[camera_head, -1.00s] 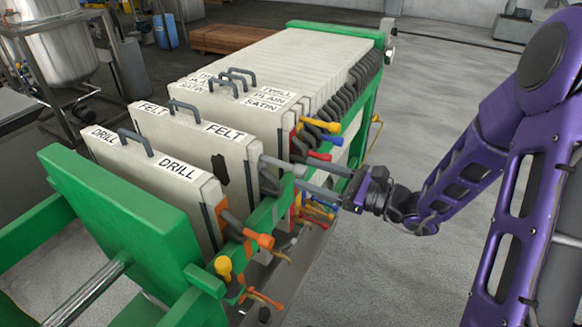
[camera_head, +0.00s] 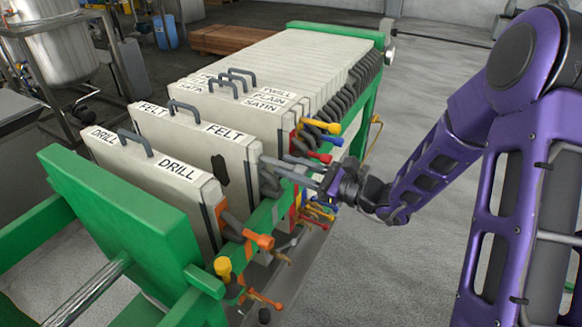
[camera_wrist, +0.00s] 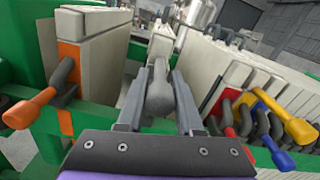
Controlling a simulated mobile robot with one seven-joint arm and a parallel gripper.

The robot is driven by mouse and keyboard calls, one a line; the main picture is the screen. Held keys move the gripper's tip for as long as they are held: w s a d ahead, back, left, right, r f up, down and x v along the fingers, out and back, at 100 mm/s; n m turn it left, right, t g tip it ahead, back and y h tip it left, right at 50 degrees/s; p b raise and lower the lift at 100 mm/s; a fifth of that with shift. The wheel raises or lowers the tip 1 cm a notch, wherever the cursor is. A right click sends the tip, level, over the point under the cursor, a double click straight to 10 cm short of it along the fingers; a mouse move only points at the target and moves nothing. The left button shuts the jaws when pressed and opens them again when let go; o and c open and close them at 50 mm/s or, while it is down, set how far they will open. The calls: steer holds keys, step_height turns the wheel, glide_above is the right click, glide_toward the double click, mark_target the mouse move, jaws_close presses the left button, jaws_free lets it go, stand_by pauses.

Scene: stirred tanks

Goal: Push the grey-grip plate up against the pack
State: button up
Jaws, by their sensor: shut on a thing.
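The grey-grip plate (camera_head: 180,135), labelled FELT, hangs upright on the green frame between the DRILL plate and the pack. Its grey side grip (camera_wrist: 158,88) lies between my gripper's two fingers in the wrist view. My gripper (camera_head: 277,170) is shut on this grip, reaching in from the right. The pack (camera_head: 300,60) is a row of white plates behind, its nearest plate labelled SATIN. A gap shows between the FELT plate and the pack. The far side of the FELT plate is hidden.
The DRILL plate (camera_head: 150,178) with an orange side grip stands in front, close to the green end plate (camera_head: 115,210). Several red, yellow and blue cocks (camera_wrist: 285,115) stick out near my gripper on the pack side. The floor to the right is clear.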

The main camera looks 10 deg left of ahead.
jaws_close()
stand_by(0.9)
steer(key=shift+w, duration=0.1)
steer(key=w+d, duration=0.3)
steer(key=w, duration=0.7)
steer(key=shift+d, duration=0.35)
steer(key=shift+w+r, duration=0.1)
steer(key=shift+w, duration=0.05)
steer(key=o, duration=0.9)
jaws_free()
steer(key=shift+w, duration=0.1)
